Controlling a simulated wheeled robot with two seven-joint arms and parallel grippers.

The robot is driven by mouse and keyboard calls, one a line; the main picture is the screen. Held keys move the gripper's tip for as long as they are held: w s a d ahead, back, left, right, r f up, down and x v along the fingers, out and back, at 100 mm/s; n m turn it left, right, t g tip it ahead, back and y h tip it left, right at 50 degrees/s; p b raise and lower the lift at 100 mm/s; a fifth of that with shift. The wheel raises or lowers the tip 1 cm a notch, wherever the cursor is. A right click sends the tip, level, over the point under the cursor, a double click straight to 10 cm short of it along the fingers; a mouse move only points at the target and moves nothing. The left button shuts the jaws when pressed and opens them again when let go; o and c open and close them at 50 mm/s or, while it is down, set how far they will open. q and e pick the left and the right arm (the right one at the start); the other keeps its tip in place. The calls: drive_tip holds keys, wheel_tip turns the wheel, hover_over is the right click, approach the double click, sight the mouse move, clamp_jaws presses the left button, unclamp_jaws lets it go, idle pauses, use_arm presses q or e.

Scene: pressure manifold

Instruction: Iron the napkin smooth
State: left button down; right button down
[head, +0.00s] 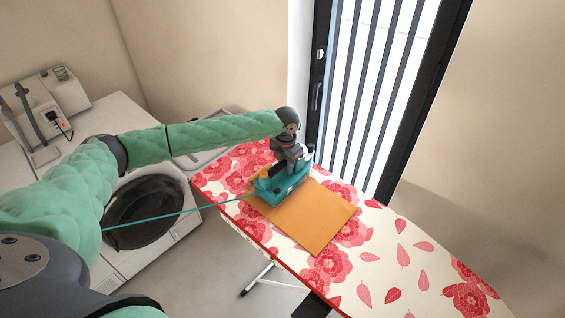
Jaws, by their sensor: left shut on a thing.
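An orange napkin (312,226) lies flat on the floral ironing board (383,257). A teal iron (281,186) rests on or just above the napkin's far left part and hides that corner; I cannot tell whether it touches the cloth. My left gripper (290,163) comes down from above and is shut on the iron's handle, which it mostly hides. No strong creases show on the visible part of the napkin. My right gripper is not in view.
A teal cord (165,220) runs from the iron to the left. A washing machine (147,212) stands under the white counter (105,112) left of the board. A barred glass door (375,85) is behind. The board's right part is clear.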

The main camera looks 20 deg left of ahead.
use_arm(q)
drive_tip(key=shift+s+d, duration=1.2)
drive_tip(key=shift+d, duration=2.15)
drive_tip(key=shift+s+d, duration=1.25)
drive_tip(key=shift+d, duration=2.15)
drive_tip(key=shift+s+d, duration=1.2)
drive_tip(key=shift+d, duration=2.15)
drive_tip(key=shift+s+a, duration=0.25)
drive_tip(key=shift+s, duration=0.5)
drive_tip(key=shift+s+a, duration=0.25)
drive_tip(key=shift+s, duration=0.45)
drive_tip(key=shift+s+a, duration=0.25)
drive_tip(key=shift+s, duration=0.5)
wheel_tip(320, 180, up, 7)
drive_tip(key=shift+w, duration=0.15)
